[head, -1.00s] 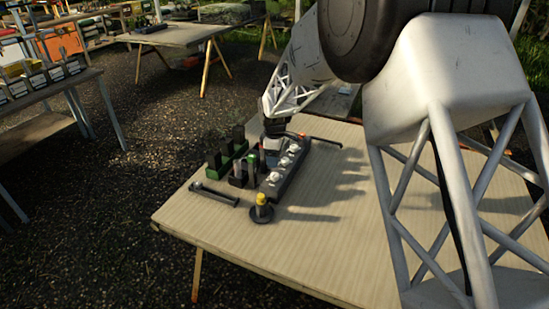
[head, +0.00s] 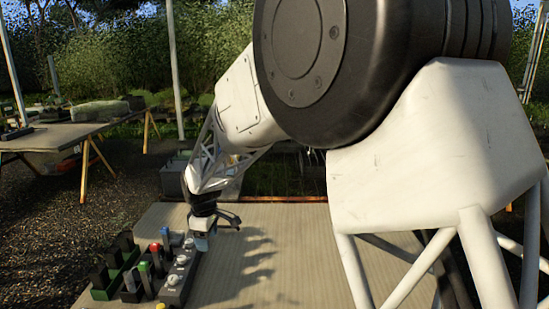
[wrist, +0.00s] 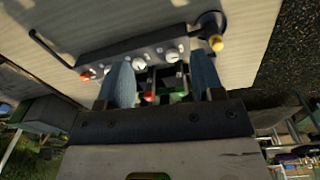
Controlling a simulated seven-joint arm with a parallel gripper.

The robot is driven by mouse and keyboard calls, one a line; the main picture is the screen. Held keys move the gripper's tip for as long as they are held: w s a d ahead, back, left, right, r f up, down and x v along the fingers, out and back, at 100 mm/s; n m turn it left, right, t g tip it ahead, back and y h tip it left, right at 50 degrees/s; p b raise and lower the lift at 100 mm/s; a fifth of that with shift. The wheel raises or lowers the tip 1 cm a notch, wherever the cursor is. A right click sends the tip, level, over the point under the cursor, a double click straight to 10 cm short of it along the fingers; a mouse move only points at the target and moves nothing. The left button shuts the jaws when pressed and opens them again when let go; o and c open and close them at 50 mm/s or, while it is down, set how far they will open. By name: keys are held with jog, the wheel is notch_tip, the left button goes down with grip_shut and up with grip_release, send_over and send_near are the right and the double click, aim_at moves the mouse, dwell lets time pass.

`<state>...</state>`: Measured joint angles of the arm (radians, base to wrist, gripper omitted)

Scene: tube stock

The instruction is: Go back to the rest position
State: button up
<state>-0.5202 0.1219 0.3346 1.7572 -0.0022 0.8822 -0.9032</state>
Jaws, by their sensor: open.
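My gripper (head: 203,243) hangs at the far end of a grey panel with white knobs (head: 178,277). In the wrist view my gripper's two fingers (wrist: 163,78) are spread apart, with nothing held between them. The panel (wrist: 112,54) lies beyond the fingertips. Tubes with red, green and blue tops show in the head view, including the red one (head: 155,250) and the blue one (head: 165,236). A small red-topped piece (wrist: 150,97) shows between the fingers in the wrist view, partly hidden by my gripper.
A green rack with dark blocks (head: 112,281) stands left of the panel on the table (head: 265,265). The table's right part is clear. In the wrist view a yellow-topped post (wrist: 217,42) and a black bar (wrist: 48,52) flank the panel.

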jog(key=s+d+r+m+t, duration=0.1)
jog(key=s+d+r+m, duration=0.45)
jog(key=d, duration=0.65)
jog(key=s+d+r+m, duration=0.3)
jog(key=s+d+r, duration=0.3)
jog(key=s+d, duration=0.45)
jog(key=s+d+m, duration=0.4)
jog(key=s+d, duration=0.4)
jog(key=s, duration=0.2)
jog(key=s+d+m+t, duration=0.1)
jog(key=s+d+m, duration=0.3)
jog(key=s+d, duration=0.4)
jog(key=s, duration=0.3)
jog(key=shift+s+f, duration=0.2)
jog(key=shift+f, duration=0.05)
